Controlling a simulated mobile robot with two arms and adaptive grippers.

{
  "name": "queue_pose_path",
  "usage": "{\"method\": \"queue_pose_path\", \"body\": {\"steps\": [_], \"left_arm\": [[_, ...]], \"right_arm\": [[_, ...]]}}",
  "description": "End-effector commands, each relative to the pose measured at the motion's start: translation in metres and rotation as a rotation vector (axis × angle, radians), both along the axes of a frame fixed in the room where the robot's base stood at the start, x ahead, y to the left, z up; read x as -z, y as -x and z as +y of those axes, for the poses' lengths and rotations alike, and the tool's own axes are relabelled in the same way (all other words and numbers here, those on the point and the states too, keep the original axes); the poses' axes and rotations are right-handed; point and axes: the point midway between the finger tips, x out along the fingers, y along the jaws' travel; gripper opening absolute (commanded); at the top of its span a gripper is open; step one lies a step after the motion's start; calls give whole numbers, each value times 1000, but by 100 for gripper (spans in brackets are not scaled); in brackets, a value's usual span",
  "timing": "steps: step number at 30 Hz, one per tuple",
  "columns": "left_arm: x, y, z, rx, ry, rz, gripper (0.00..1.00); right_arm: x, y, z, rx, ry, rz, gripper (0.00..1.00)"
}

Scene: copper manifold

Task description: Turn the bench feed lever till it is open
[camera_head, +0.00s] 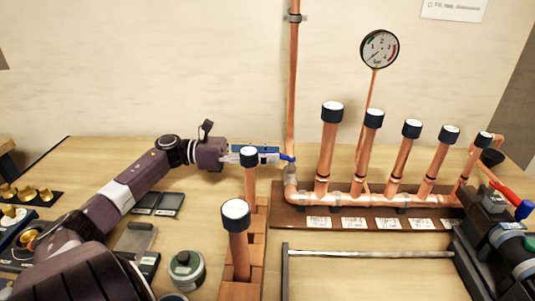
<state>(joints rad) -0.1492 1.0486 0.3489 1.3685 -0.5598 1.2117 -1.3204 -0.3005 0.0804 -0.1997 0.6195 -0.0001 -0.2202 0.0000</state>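A blue lever (287,158) sits low on the copper feed pipe (293,75), just above the elbow of the copper manifold (349,199). It points left, roughly level, towards my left gripper. My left gripper (268,155) reaches in from the left at the lever's height, its tip close to or touching the lever's left end. A capped copper post in front hides part of the gripper, so its finger opening is unclear. My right gripper does not show.
Capped copper posts (237,229) stand in a wooden rack before the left gripper. Several capped pipes rise from the manifold, with a gauge (379,49) behind. A round tin (186,270) stands at front left. A dark machine (490,250) fills the right front.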

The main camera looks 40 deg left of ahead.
Motion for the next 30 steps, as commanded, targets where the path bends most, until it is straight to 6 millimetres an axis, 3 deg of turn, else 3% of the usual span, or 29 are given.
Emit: {"method": "queue_pose_path", "body": {"steps": [3, 12, 23, 30], "left_arm": [[0, 0, 0, 0, 0, 0, 30], [0, 0, 0, 0, 1, 1, 0], [0, 0, 0, -3, 0, 1, 0], [-3, 3, -2, -50, 3, 3, 0]], "right_arm": [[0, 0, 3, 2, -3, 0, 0], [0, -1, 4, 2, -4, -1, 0], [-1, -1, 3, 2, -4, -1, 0], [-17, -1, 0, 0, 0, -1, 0]]}}
